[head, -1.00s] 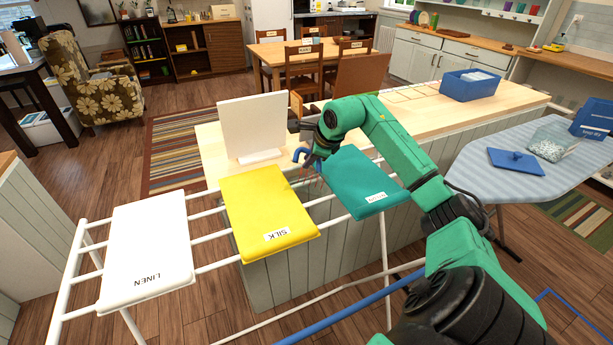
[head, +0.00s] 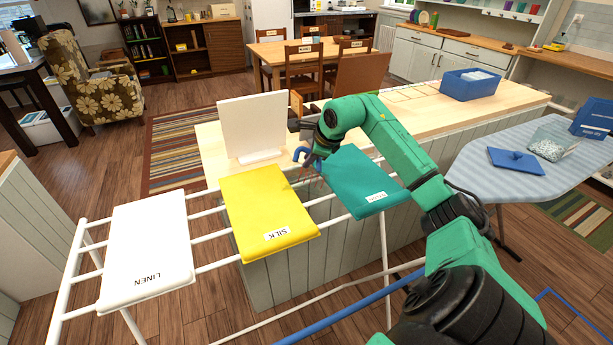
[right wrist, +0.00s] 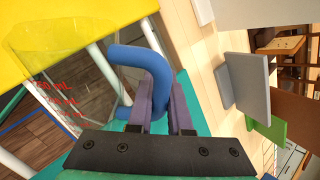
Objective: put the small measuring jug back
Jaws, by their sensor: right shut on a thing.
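The small measuring jug shows in the right wrist view as a clear body with red mL marks (right wrist: 58,98) and a thick blue handle (right wrist: 145,58). My right gripper (right wrist: 160,100) is shut on the blue handle, with a purple finger on each side. In the head view my right gripper (head: 314,160) is at the near edge of the wooden counter, between the yellow and teal folded cloths. There the blue handle (head: 299,154) shows beside it, and the clear body is hard to make out. My left gripper is not in view.
A white drying rack (head: 75,262) carries white LINEN (head: 148,245), yellow SILK (head: 266,208) and teal (head: 362,180) cloths. A white upright panel (head: 252,125) stands on the counter (head: 410,112). A blue bin (head: 472,85) is at its far right. An ironing board (head: 480,172) stands right.

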